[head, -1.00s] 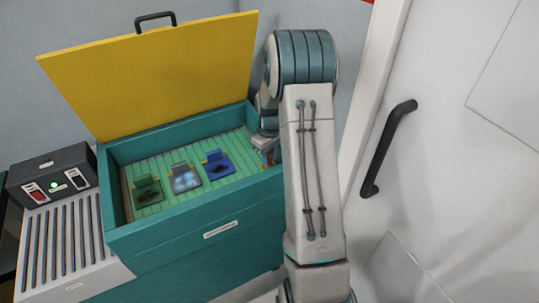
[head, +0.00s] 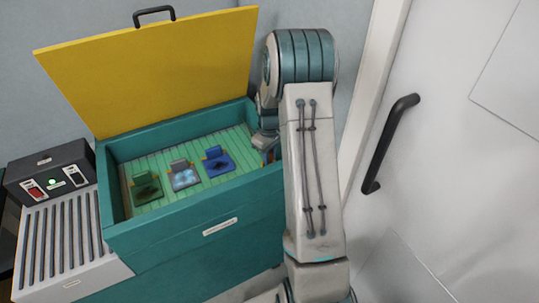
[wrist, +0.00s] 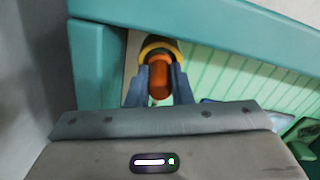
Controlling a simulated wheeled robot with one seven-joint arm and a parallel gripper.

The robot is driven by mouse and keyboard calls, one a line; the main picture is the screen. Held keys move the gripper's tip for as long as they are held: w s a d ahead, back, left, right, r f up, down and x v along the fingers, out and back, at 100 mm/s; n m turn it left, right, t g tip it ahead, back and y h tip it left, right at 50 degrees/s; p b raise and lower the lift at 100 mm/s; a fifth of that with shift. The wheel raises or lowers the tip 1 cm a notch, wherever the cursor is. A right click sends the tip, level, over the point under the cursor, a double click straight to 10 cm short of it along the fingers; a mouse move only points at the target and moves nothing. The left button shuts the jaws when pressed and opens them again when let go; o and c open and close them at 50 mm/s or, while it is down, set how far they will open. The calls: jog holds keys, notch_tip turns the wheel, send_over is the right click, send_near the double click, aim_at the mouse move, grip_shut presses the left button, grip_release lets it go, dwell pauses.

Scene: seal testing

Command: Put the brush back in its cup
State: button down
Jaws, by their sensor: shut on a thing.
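The brush shows in the wrist view as an orange-brown rounded handle (wrist: 159,80), seen nearly end-on. My gripper (wrist: 158,92) is shut on it, with one finger on each side. A yellow ring, seemingly the cup's rim (wrist: 156,43), shows just beyond the handle, with a dark inside. The handle overlaps it in the picture, and I cannot tell how deep the brush sits in it. The brush's bristles are hidden. In the head view, my gripper (head: 267,152) is at the right end of the teal box, mostly hidden behind my arm.
The teal box (head: 190,238) stands open, its yellow lid (head: 160,75) raised. Its slatted floor holds a green (head: 147,189), a grey (head: 184,176) and a blue tray (head: 217,162). A switch box (head: 50,172) stands left; a white door (head: 450,170) is right.

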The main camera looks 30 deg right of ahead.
jog(key=shift+f, duration=0.2)
jog(key=c, duration=1.2)
grip_release()
jog(key=shift+r+p, duration=2.65)
jog(key=shift+r, duration=2.15)
